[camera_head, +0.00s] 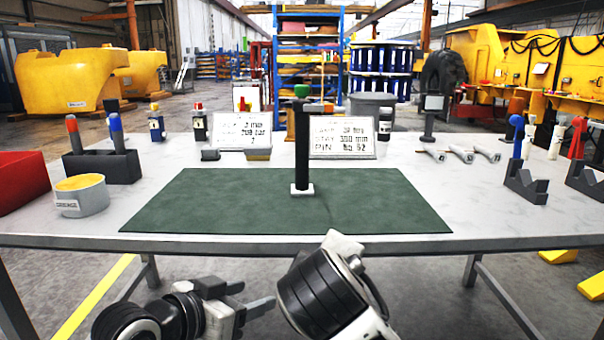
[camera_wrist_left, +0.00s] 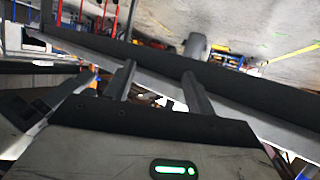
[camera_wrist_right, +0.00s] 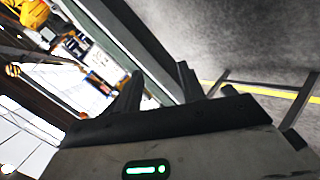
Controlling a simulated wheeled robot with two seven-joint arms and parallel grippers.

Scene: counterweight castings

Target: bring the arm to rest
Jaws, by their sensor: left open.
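My left gripper (camera_head: 256,296) is low at the front of the head view, below and in front of the table's near edge. Its two fingers are apart with nothing between them, and they show spread in the left wrist view (camera_wrist_left: 158,78). My right arm's dark wrist shows right of it in the head view, also in front of the table edge; its fingers are hidden there. In the right wrist view my right gripper (camera_wrist_right: 158,85) has its fingers apart and empty. Neither gripper touches anything that I can see.
The white table (camera_head: 480,215) carries a green mat (camera_head: 230,205) with a black post (camera_head: 302,150) on a white base. A grease tin (camera_head: 80,198), pen holder (camera_head: 100,166) and red bin (camera_head: 18,180) stand left; grey V-shaped holders (camera_head: 525,183) stand right.

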